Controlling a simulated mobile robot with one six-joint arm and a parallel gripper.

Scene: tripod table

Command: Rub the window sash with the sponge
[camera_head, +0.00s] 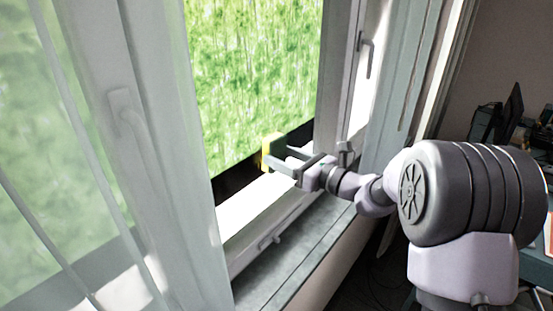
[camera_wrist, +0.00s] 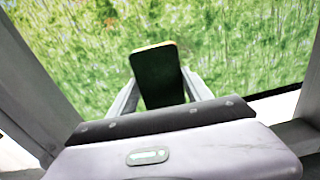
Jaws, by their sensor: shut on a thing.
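The sponge (camera_head: 272,147) is a small yellow block with a dark green side. It is held between the fingers of my gripper (camera_head: 279,157), in front of the window opening. In the wrist view the sponge (camera_wrist: 158,75) shows its dark face with a pale yellow top edge, and my gripper (camera_wrist: 158,88) has a finger on each side of it. The window sash (camera_head: 128,100) at the left is white with a handle, behind a sheer curtain. Another white sash (camera_head: 362,70) with a handle stands at the right. I cannot tell whether the sponge touches any frame.
A grey sill (camera_head: 300,255) runs below the window. A sheer curtain (camera_head: 60,200) hangs at the left. A desk with dark equipment (camera_head: 512,112) stands at the far right. Green grass shows through the opening between the sashes.

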